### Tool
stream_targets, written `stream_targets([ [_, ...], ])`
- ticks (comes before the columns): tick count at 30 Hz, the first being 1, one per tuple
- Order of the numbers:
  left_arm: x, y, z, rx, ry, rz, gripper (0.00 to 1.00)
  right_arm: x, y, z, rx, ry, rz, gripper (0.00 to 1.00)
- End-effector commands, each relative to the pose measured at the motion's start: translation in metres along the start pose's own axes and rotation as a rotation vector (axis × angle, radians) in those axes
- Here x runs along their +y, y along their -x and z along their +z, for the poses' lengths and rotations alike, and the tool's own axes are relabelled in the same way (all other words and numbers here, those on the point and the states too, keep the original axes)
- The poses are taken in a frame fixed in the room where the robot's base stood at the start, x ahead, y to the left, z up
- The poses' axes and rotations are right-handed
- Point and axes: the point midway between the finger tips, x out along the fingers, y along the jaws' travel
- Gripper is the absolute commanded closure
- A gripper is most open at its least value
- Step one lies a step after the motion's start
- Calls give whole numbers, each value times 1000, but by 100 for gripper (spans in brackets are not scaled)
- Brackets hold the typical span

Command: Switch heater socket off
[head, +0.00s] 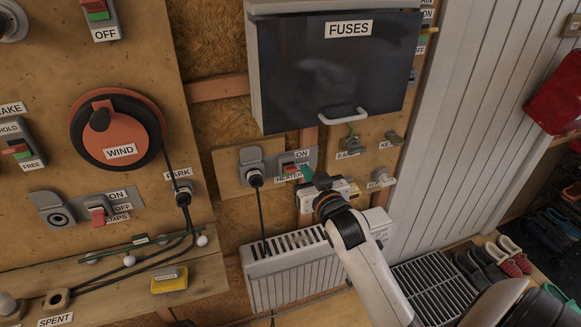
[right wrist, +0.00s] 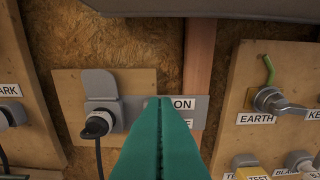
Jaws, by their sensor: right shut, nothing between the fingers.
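The heater socket (head: 252,162) is a grey wall unit with a black plug and hanging cord, on a wooden board under the fuse box. Its grey switch plate (head: 309,157) is to the right, with a red rocker (head: 289,168), an ON label above and a partly hidden HEATER label below. My right gripper (head: 306,172) has shut teal fingers just right of the rocker; contact is unclear. In the right wrist view the shut fingers (right wrist: 160,120) cover the rocker; the socket (right wrist: 100,105) and ON label (right wrist: 184,104) show. My left gripper is not in view.
The fuse box (head: 335,70) with its white handle overhangs the switch. A white radiator (head: 290,268) stands below. The EARTH key switch (head: 350,146) is to the right. The WIND dial (head: 118,128) and another red switch (head: 97,214) are on the left panel.

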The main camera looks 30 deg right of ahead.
Motion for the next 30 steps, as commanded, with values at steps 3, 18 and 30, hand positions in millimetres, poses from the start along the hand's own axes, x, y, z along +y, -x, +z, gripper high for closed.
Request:
stream_targets([
  [3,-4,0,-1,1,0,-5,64,0,0,0,0,0,0,100],
  [18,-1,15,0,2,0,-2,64,0,-79,2,1,0,0,100],
  [30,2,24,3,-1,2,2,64,0,-88,-35,4,0,1,100],
])
